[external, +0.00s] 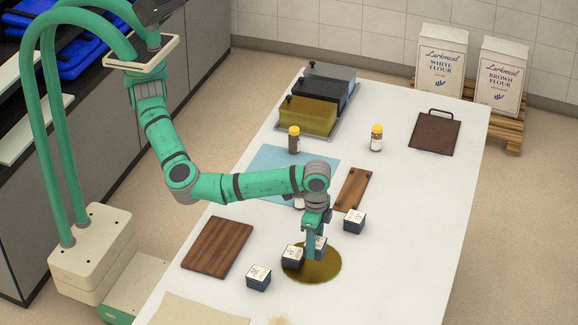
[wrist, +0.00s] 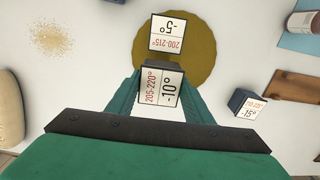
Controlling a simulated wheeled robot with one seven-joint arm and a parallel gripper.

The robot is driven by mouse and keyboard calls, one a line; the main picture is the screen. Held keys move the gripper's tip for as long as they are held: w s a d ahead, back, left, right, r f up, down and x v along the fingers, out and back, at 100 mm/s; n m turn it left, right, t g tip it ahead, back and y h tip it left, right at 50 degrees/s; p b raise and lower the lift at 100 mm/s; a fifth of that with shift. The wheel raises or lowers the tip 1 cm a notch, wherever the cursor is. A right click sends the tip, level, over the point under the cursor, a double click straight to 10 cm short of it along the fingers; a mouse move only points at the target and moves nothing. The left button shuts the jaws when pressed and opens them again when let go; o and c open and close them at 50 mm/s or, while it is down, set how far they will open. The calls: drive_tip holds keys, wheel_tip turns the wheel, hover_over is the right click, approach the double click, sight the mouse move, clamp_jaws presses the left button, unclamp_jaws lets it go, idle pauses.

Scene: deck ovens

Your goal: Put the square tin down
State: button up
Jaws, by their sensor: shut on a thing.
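My gripper (external: 316,236) points down at the back edge of a round gold board (external: 318,271) on the white table. It is shut on a small dark square tin (external: 321,242) with a white label. In the wrist view this tin, marked -10° (wrist: 162,86), sits between my green fingers and overlaps the board's edge. I cannot tell whether its base touches anything. A similar tin marked -5° (wrist: 172,34) stands on the board, left of the held tin in the external view (external: 292,257). A tin marked -15° (wrist: 247,104) stands off the board.
Another tin (external: 258,278) stands left of the board. A dark wooden board (external: 217,247), a narrow wooden board (external: 352,189) and a blue mat (external: 268,164) lie around. Two yellow-capped jars (external: 294,140) (external: 376,138) stand farther back. The table right of the gold board is clear.

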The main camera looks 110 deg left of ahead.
drive_tip(key=shift+f, duration=3.35)
drive_tip(key=shift+a+f, duration=0.1)
drive_tip(key=shift+f, duration=0.05)
drive_tip(key=o, duration=1.2)
wheel_tip(320, 180, up, 12)
drive_tip(key=shift+w+r, duration=0.1)
drive_tip(key=shift+r, duration=0.1)
